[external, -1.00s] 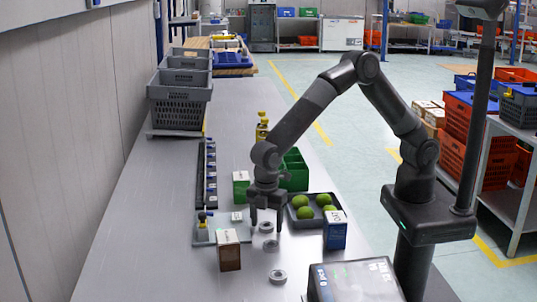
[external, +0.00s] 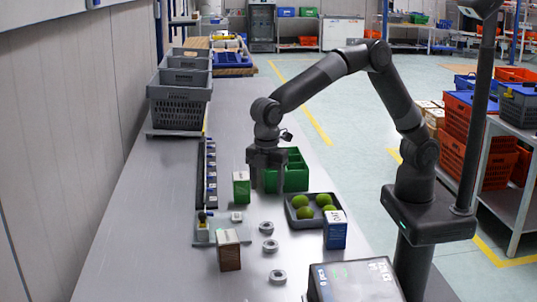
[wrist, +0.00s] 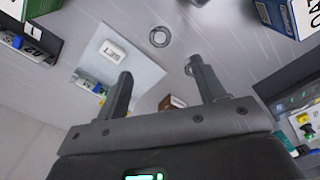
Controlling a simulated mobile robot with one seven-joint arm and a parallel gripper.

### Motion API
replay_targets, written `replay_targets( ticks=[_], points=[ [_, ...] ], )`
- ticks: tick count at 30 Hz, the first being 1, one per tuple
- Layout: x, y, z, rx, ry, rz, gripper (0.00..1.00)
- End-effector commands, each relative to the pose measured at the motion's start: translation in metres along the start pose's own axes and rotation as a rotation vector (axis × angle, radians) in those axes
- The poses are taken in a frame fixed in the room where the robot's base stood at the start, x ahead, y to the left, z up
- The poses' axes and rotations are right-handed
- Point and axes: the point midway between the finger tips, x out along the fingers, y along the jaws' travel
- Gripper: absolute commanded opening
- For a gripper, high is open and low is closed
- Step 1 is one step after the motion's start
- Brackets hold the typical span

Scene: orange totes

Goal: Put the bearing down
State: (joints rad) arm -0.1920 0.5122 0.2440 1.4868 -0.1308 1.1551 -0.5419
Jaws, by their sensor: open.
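Three metal ring bearings lie flat on the grey bench in a rough line: a far one (external: 266,224), a middle one (external: 270,249) and a near one (external: 277,281). They are apart from each other and nothing holds them. My gripper (external: 267,188) is raised beyond the far bearing, its fingers pointing down, open and empty. In the wrist view my gripper (wrist: 160,70) has its two fingers spread with nothing between them. One bearing (wrist: 158,28) shows there on the bench; I cannot tell which one.
A green carton (external: 241,189) and green bin (external: 297,184) stand near my gripper. A dark tray (external: 293,222) of green fruit and a blue carton (external: 335,235) are at right, a brown carton (external: 229,255) and grey plate (external: 232,239) at left. The near-left bench (external: 150,250) is clear.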

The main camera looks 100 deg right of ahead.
Motion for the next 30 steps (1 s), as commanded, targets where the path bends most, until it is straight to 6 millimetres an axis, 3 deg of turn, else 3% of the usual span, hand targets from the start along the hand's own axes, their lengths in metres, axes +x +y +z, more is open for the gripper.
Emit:
replay_targets(
  ticks=[5,12,18,24,30],
  points=[
    [-0.028,-0.003,0.027,0.063,0.018,0.035,0.63],
    [-0.083,-0.02,0.1,0.237,0.075,0.111,0.63],
    [-0.115,-0.043,0.165,0.394,0.134,0.163,0.63],
    [-0.131,-0.072,0.229,0.555,0.203,0.204,0.63],
    [-0.134,-0.106,0.287,0.715,0.286,0.233,0.63]
  ],
)
